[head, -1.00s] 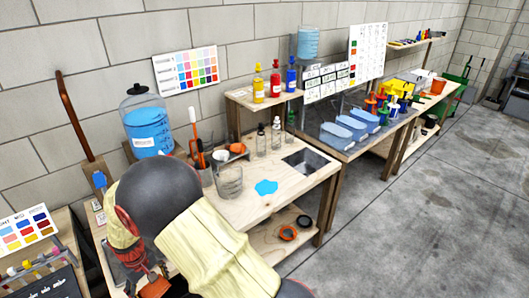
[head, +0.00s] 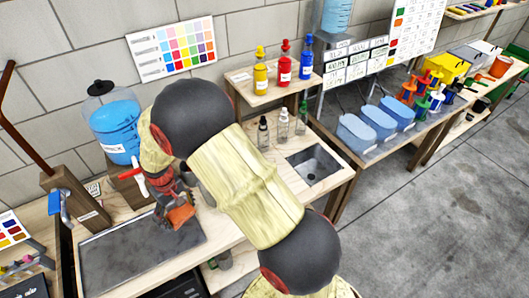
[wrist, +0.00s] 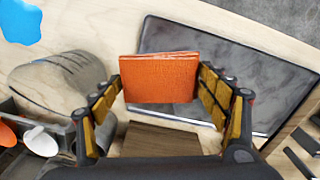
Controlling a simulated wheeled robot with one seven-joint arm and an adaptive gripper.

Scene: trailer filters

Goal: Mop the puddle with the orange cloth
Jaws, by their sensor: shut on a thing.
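The orange cloth (wrist: 160,78) is a folded rectangle held between the two fingers of my gripper (wrist: 160,82) in the wrist view. The blue puddle (wrist: 20,20) lies on the wooden bench at the top left of the wrist view, apart from the cloth. My arm hides the puddle in the head view.
A dark tray (head: 130,262) lies on the bench (head: 222,232). A clear beaker (wrist: 62,85) stands beside my gripper in the wrist view. A blue-filled jar (head: 115,128) is behind it. Small bottles (head: 283,124) and a sink (head: 315,165) are farther right.

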